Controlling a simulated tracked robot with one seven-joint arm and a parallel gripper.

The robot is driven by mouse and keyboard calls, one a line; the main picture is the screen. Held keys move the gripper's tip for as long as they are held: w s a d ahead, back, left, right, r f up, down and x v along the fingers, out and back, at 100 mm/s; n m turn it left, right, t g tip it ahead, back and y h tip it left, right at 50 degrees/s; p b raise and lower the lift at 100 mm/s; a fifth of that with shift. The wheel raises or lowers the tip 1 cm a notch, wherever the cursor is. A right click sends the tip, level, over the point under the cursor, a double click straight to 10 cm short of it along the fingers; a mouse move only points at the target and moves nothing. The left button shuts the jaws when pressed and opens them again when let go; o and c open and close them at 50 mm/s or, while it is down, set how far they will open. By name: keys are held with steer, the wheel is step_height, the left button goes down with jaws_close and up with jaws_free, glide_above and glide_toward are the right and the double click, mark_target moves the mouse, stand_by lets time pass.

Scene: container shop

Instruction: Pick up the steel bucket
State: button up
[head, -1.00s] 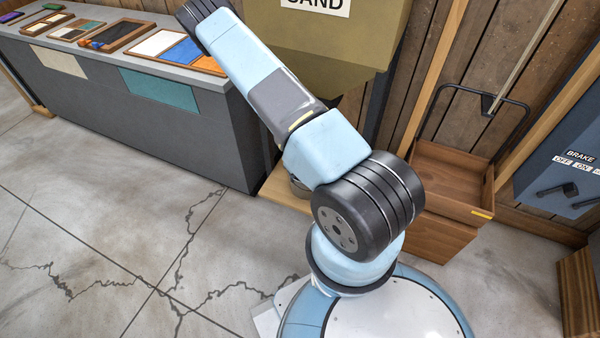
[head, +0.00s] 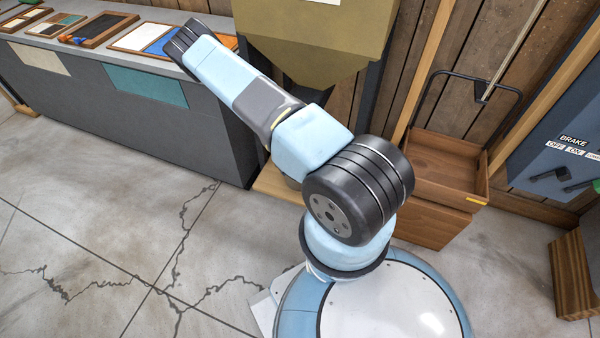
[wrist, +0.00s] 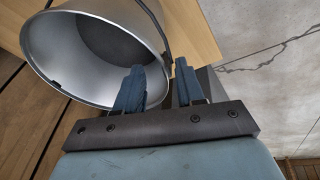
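The steel bucket (wrist: 45,45) is a grey metal pail with a dark thin handle. In the wrist view its open mouth faces the camera at upper left, beside a light wooden surface (wrist: 193,35). My gripper (wrist: 159,65) is open at the bucket's right rim. The left finger overlaps the mouth and the right finger is outside it, with the rim showing between them. I cannot tell whether either finger touches. In the head view my arm hides the gripper and nearly all of the bucket; only a grey sliver (head: 291,181) shows above the wooden platform (head: 277,188).
An olive hopper (head: 315,45) stands behind my arm. A grey counter (head: 130,115) with sample boards is at left. A wooden cart (head: 435,215) and a blue brake panel (head: 565,140) are at right. The cracked concrete floor at front left is clear.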

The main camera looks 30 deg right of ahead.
steer(key=shift+a+x, duration=0.2)
steer(key=shift+x, duration=2.4)
steer(key=shift+w, duration=0.1)
jaws_close()
